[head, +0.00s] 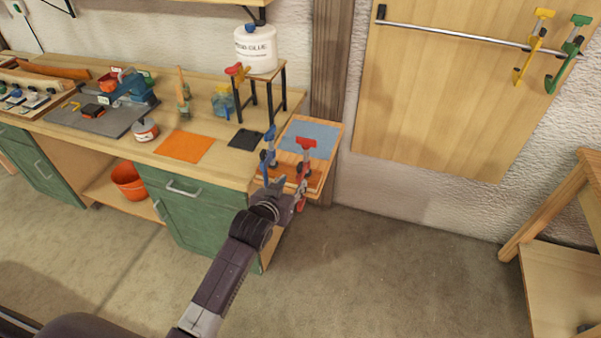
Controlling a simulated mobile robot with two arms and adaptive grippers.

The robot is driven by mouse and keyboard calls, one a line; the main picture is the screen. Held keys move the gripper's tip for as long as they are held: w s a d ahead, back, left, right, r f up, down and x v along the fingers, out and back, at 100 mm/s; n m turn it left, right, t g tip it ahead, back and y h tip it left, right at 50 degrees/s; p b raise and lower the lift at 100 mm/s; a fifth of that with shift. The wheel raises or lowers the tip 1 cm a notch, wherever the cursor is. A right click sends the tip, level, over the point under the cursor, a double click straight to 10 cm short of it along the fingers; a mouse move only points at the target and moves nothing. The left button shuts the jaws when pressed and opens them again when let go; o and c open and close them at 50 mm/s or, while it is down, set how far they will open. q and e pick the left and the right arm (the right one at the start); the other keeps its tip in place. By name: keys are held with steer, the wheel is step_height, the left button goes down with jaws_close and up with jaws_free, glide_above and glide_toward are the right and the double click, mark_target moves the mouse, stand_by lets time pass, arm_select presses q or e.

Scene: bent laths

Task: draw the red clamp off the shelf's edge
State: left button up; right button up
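The red clamp (305,158) stands upright at the front edge of the small wooden shelf (332,148) at the end of the workbench. Its red head is up, and its lower part hangs below the edge. The blue clamp (268,150) stands on the same edge, just left of it. My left gripper (287,194) is in front of the edge at the red clamp's lower part, below the blue clamp. The fingers overlap the red clamp in the picture, and I cannot tell whether they are closed on it. My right gripper is not in view.
A blue-grey mat (312,136) lies on the shelf. A white glue tub (256,50) stands on a small raised stand behind. A yellow clamp (532,50) and a green clamp (570,55) hang from a wall rail (450,32). The floor (410,270) right of the bench is clear.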

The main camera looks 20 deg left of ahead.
mark_target(298, 177)
arm_select(q)
steer(key=shift+w+r, duration=0.15)
steer(key=shift+r, duration=0.35)
steer(key=shift+w+d+f+b, duration=0.15)
steer(key=shift+w+b, duration=0.05)
steer(key=shift+b, duration=0.2)
steer(key=b+x, duration=0.4)
steer(key=shift+w+d+f+b, duration=0.1)
steer(key=shift+w+f+b, duration=0.2)
steer(key=shift+f+b, duration=0.1)
steer(key=x, duration=0.1)
steer(key=b+x, duration=0.1)
steer(key=shift+w, duration=0.95)
